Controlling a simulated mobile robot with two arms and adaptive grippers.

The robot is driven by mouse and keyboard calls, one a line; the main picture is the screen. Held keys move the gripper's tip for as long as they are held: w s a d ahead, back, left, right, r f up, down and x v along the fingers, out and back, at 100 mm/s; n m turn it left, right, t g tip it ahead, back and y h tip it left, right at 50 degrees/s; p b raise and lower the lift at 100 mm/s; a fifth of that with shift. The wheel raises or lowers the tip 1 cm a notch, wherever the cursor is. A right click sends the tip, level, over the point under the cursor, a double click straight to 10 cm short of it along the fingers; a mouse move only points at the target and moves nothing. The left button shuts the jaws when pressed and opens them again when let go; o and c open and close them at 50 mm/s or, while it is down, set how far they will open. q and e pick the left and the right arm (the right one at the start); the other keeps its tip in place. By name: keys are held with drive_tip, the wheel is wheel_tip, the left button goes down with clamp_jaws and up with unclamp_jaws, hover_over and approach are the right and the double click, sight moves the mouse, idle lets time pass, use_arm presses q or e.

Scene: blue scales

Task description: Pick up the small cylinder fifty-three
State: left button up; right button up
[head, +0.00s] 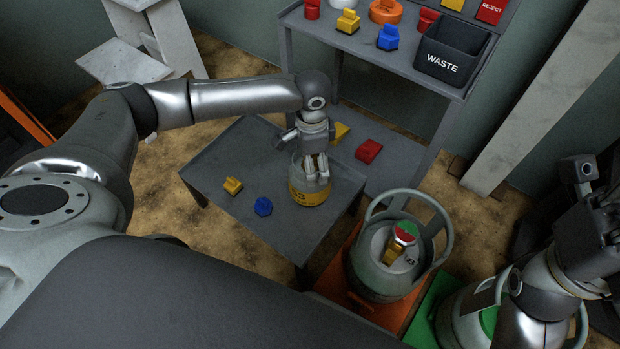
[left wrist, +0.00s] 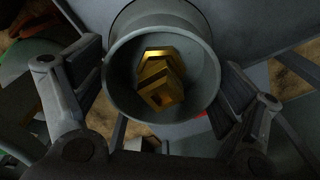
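The small cylinder fifty-three (head: 311,194) stands upright on a grey table. It has a yellow band, with a "3" readable in the head view and the rest of the number partly hidden. In the left wrist view its round grey collar (left wrist: 117,85) surrounds a brass valve (left wrist: 160,80). My left gripper (head: 318,170) is over the cylinder's top. Its fingers (left wrist: 163,88) are spread on either side of the collar, with no clear grip on it. My right gripper (head: 505,292) is at the lower right, near another cylinder, its fingers unclear.
A yellow piece (head: 233,186) and a blue piece (head: 263,206) lie on the table (head: 225,150). A large grey cylinder (head: 372,272) stands on an orange base at right. A shelf with a waste bin (head: 450,55) is behind. The table's left part is mostly free.

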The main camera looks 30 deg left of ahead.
use_arm(q)
drive_tip(key=c, duration=1.7)
drive_tip(key=shift+r, duration=0.1)
